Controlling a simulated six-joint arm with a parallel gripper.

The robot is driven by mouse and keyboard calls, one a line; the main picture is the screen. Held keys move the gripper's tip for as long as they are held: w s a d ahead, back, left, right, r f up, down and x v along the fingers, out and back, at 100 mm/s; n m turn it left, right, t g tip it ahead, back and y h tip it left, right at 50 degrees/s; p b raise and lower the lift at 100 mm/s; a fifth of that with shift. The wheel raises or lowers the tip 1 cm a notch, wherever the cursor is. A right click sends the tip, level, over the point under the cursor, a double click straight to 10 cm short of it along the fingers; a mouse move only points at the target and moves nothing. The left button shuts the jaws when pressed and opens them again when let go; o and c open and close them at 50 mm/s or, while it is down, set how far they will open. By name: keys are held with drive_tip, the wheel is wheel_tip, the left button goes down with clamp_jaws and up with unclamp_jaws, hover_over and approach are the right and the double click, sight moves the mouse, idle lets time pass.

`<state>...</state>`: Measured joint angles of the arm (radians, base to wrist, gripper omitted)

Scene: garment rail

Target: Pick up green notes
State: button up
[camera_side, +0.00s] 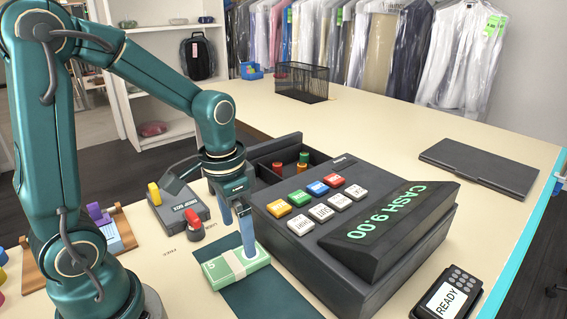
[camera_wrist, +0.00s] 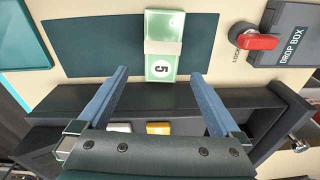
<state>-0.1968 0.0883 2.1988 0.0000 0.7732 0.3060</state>
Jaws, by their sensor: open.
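In the wrist view the stack (camera_wrist: 164,60) shows a pale band and a "5". My gripper (camera_side: 246,236) points down over the notes in the side view, its finger in front of part of the stack. In the wrist view my gripper (camera_wrist: 160,80) is open, with its two fingers apart on either side of the stack's near end. Nothing is held. Whether a finger touches the notes cannot be told.
A card reader (camera_side: 447,296) stands at front right. The right counter holds a closed dark laptop-like slab (camera_side: 480,166).

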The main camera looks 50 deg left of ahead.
sight(236, 260)
drive_tip(key=shift+s+a+f+g, duration=0.15)
drive_tip(key=shift+s+f+g, duration=0.1)
drive_tip(key=shift+f, duration=0.35)
drive_tip(key=shift+s+a+f+g, duration=0.15)
drive_tip(key=shift+f+g, duration=0.1)
drive_tip(key=shift+f, duration=2.6)
drive_tip(key=c, duration=1.3)
